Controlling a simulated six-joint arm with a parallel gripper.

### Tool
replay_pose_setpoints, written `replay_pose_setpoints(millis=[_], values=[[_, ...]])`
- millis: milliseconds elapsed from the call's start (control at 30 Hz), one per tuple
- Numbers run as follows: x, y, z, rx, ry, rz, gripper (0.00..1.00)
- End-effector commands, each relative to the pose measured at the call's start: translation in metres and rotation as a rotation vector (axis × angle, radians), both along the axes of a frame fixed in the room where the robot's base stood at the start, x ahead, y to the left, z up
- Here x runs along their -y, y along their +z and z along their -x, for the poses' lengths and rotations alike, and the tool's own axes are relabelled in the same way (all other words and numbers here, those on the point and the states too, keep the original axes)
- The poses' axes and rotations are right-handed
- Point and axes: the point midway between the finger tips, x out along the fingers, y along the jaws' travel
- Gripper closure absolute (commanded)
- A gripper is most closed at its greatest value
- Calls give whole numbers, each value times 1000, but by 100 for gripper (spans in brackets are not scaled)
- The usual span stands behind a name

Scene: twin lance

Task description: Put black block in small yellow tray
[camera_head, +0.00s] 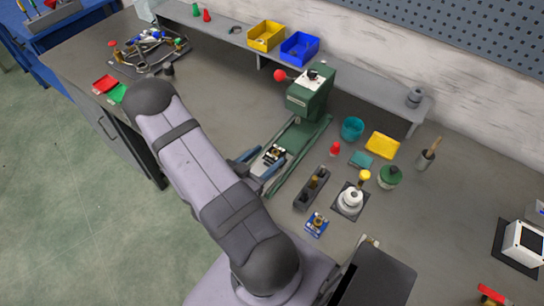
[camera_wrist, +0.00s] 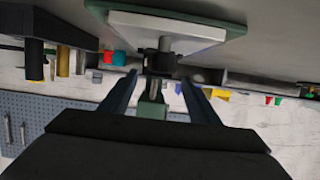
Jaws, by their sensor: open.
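A small black block (camera_head: 274,154) with a brass-coloured top sits on a pale plate on the base of the green press. In the wrist view, which looks upside down, a dark block (camera_wrist: 161,64) shows ahead between my fingers, apart from both. My gripper (camera_head: 261,167) is open and empty beside the press base, its two bluish fingers near the block; the arm hides part of it. My gripper also shows in the wrist view (camera_wrist: 160,92). The small yellow tray (camera_head: 382,145) lies flat on the bench to the right of the press and looks empty.
The green press (camera_head: 309,92) with its red-knobbed lever stands just behind the block. A yellow bin (camera_head: 266,36) stands on the shelf.

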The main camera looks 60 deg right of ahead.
Motion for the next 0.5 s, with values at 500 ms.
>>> replay_pose_setpoints(millis=[500], values=[[-26, 8, -2, 0, -1, 0, 38]])
